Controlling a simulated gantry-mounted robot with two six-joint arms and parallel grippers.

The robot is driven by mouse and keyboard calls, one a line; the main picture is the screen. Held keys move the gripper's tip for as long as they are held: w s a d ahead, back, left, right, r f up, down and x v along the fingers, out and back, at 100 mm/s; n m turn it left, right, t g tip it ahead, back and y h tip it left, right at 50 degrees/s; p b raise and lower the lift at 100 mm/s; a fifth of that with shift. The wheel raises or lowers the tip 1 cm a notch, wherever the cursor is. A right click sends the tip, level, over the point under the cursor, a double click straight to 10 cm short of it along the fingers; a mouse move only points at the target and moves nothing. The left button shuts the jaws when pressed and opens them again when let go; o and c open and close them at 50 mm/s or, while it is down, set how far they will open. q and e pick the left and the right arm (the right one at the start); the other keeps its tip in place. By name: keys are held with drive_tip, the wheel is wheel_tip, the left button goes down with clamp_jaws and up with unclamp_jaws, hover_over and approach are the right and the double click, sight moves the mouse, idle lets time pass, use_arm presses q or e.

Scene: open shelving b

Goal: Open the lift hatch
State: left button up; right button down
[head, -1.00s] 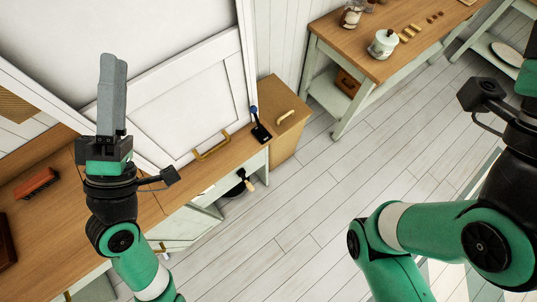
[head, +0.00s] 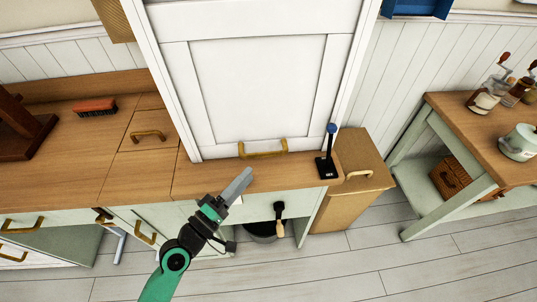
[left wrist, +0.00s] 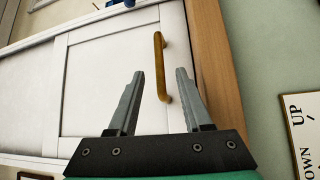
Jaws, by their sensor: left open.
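The white lift hatch (head: 265,88) is a framed panel standing upright behind the counter. Its bottom edge is down at the counter top. A brass bar handle (head: 263,150) is fixed near that bottom edge. My left gripper (head: 246,172) is in front of and below the handle, with its fingers pointing up toward it. In the left wrist view, my left gripper (left wrist: 159,74) is open and empty. The handle (left wrist: 160,68) shows between its two fingers, beyond them, with the hatch panel (left wrist: 100,75) behind. My right gripper is out of view.
A lever with a blue knob (head: 331,142) stands on the counter right of the handle. A wooden cabinet (head: 347,190) is beside it. A brush (head: 95,107) and a counter panel with a handle (head: 148,140) are left. An UP/DOWN sign (left wrist: 302,125) shows in the left wrist view.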

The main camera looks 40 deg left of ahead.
sight(268, 154)
use_arm(q)
drive_tip(key=w, duration=0.3)
drive_tip(key=w+r, duration=0.1)
drive_tip(key=w, duration=0.5)
drive_tip(key=shift+w+a+r+p, duration=0.15)
drive_tip(key=shift+w+a+p, duration=0.15)
drive_tip(key=shift+a, duration=0.1)
clamp_jaws()
idle(0.7)
